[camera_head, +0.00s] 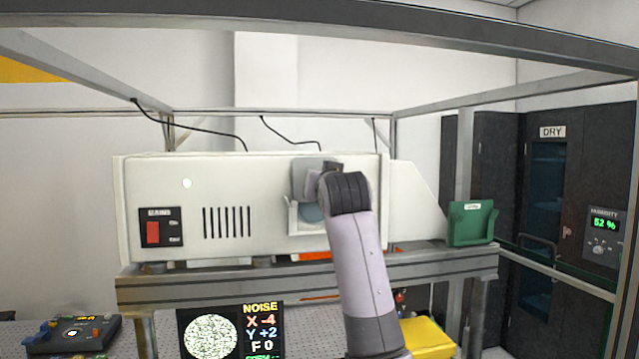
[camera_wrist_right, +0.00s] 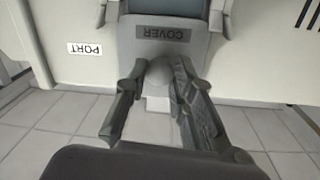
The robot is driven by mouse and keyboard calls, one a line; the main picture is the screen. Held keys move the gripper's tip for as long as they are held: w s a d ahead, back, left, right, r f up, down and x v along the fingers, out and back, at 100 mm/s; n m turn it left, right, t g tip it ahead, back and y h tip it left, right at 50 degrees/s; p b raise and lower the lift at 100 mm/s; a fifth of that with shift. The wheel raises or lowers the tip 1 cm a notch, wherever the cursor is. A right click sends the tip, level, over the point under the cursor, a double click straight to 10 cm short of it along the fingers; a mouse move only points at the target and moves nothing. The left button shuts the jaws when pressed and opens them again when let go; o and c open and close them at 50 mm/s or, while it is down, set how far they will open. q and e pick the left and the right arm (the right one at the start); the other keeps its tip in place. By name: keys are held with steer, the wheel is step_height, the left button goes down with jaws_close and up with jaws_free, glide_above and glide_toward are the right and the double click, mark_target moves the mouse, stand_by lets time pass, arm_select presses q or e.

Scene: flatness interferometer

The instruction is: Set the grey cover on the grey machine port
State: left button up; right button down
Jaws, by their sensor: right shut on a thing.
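The grey cover (camera_head: 308,176) is held at the upper part of the port on the front of the white machine. In the right wrist view the cover (camera_wrist_right: 145,50) shows an upside-down COVER label, and its rounded knob sits between my fingers. My right gripper (camera_wrist_right: 160,86) is shut on this knob; in the head view my arm partly hides it. The port (camera_head: 293,216) has a pale frame around a blue-grey round window, which shows below the cover. I cannot tell whether the cover touches the frame. My left gripper is not in view.
The machine body (camera_head: 270,170) stands on a grey metal shelf (camera_head: 200,290). A green holder (camera_head: 472,222) is at its right end. A screen (camera_head: 230,333), a control box (camera_head: 75,333) and a yellow block (camera_head: 428,338) are lower down. Frame bars cross overhead.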

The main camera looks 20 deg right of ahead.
steer(key=shift+f+b, duration=0.5)
steer(key=shift+f, duration=0.2)
stand_by(0.6)
steer(key=shift+a+f+b, duration=0.2)
steer(key=shift+f+b, duration=0.4)
steer(key=shift+f, duration=0.6)
steer(key=shift+s+f, duration=0.1)
steer(key=shift+f, duration=0.25)
stand_by(0.3)
steer(key=shift+d+r, duration=0.2)
steer(key=shift+d, duration=0.1)
steer(key=shift+r, duration=0.15)
